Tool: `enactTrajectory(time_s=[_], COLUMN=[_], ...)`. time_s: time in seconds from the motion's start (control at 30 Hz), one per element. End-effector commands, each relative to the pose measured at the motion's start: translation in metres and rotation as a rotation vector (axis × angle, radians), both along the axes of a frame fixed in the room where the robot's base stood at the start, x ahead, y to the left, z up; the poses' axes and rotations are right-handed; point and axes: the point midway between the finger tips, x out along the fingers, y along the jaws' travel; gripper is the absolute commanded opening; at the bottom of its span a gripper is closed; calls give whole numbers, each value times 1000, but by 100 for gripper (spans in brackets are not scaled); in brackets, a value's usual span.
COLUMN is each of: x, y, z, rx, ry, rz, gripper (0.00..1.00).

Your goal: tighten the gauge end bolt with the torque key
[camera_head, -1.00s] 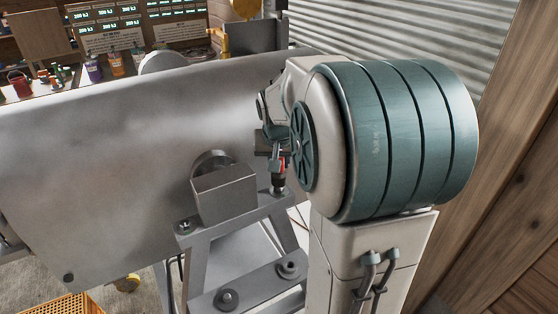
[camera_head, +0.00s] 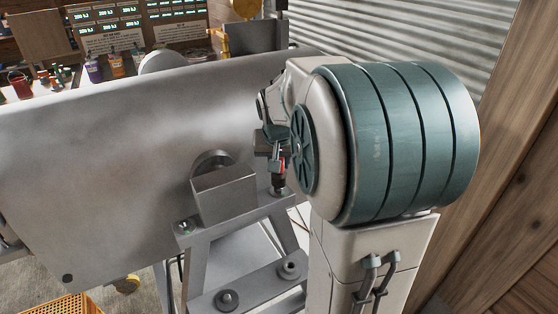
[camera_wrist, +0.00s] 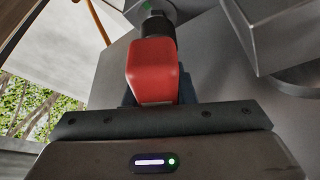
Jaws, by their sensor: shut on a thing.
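The torque key (camera_head: 281,165), red with a black nose, is held in my gripper (camera_head: 275,160) at the right end of the grey bearing stand. In the wrist view the red key body (camera_wrist: 153,72) stands out beyond my gripper (camera_wrist: 155,103), its dark nose at a bolt (camera_wrist: 148,8) with a green mark. The nose appears to be over that bolt; whether it is fully seated I cannot tell. Another bolt (camera_head: 184,227) shows at the left end of the stand. My arm partly hides the key. I cannot tell which bolt is the gauge end.
A grey bearing block (camera_head: 224,193) sits between the two bolts, close to the key. A large grey drum (camera_head: 100,150) fills the left behind it. Lower bolts (camera_head: 228,299) are on the frame. A yellow crate (camera_head: 68,308) stands on the floor at bottom left.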

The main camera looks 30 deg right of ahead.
Motion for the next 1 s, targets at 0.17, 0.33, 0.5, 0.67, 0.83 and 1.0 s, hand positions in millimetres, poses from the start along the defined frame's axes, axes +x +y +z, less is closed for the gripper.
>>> enactTrajectory(time_s=[0.17, 0.33, 0.5, 0.67, 0.83, 1.0], x=[0, 0, 0, 0, 0, 0], y=[0, 0, 0, 0, 0, 0], z=[-7, -12, -17, -22, -27, -27], rx=[0, 0, 0, 0, 0, 0], ry=[-1, -1, -1, -1, -1, -1], rz=[0, 0, 0, 0, 0, 0], gripper=[0, 0, 0, 0, 0, 0])
